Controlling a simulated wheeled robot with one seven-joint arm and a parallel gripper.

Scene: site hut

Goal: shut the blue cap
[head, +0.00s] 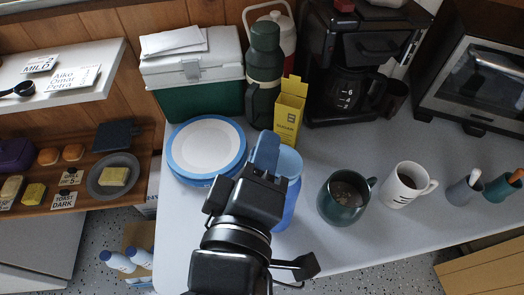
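A blue container (291,200) with a paler blue round top (289,160) stands on the grey counter, partly hidden behind my gripper. A darker blue upright flap (265,149) shows just left of its top, beyond the gripper. It looks like the blue cap standing raised, but its hinge is hidden. My dark gripper (259,178) is in front of the flap and overlaps it in the picture. I cannot tell whether they touch. The fingertips are not clearly visible, so their opening and anything between them cannot be made out.
A blue-rimmed white plate stack (180,171) lies left of my gripper. A yellow box (290,108), a green flask (264,75) and a coffee maker (350,55) stand behind. A green mug (338,207) and white mug (402,187) stand right. The counter's front right is clear.

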